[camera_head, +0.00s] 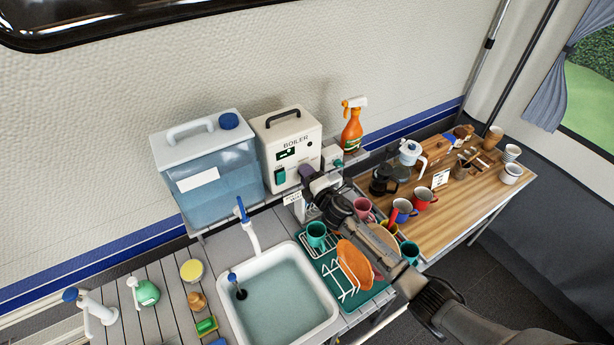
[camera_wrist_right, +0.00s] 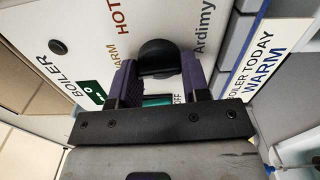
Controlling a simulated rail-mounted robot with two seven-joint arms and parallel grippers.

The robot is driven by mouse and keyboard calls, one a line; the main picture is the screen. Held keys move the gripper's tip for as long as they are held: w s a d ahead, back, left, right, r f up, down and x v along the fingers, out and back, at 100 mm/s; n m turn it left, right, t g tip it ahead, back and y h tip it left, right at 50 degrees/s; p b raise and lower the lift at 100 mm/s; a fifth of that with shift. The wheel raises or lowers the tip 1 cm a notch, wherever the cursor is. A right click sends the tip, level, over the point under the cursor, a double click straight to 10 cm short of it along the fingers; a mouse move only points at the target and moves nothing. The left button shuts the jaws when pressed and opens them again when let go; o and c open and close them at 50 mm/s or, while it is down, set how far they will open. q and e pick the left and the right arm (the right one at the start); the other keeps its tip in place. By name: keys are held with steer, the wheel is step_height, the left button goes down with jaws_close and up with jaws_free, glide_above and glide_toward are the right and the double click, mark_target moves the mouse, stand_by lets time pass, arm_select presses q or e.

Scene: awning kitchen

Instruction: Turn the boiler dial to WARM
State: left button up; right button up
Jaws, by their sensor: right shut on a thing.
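The white boiler (camera_head: 277,122) stands on the shelf behind the sink, its lettered front facing the counter. My right gripper (camera_head: 312,178) is at the right part of that front; the arm hides the dial in the head view. In the right wrist view, the black dial (camera_wrist_right: 159,52) sits between the two purple fingers of my right gripper (camera_wrist_right: 158,75), which are shut on it. WARM and HOT lettering shows beside the dial, and part of OFF shows near the right finger. Which mark the dial points to I cannot tell. My left gripper is not in view.
A card (camera_wrist_right: 262,65) reads BOILER TODAY WARM. A blue water tank (camera_head: 213,180) stands left of the boiler, an orange spray bottle (camera_head: 351,130) to its right. The sink (camera_head: 262,262) and dish rack (camera_head: 340,290) lie in front, below my arm.

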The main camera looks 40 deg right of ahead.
steer(key=shift+m, duration=0.6)
steer(key=o, duration=0.9)
steer(key=shift+s, duration=0.1)
steer(key=s, duration=0.4)
steer(key=s+a, duration=0.1)
steer(key=s, duration=0.4)
steer(key=s+b, duration=0.1)
steer(key=s, duration=0.3)
steer(key=shift+s+a, duration=0.3)
steer(key=shift+a, duration=0.1)
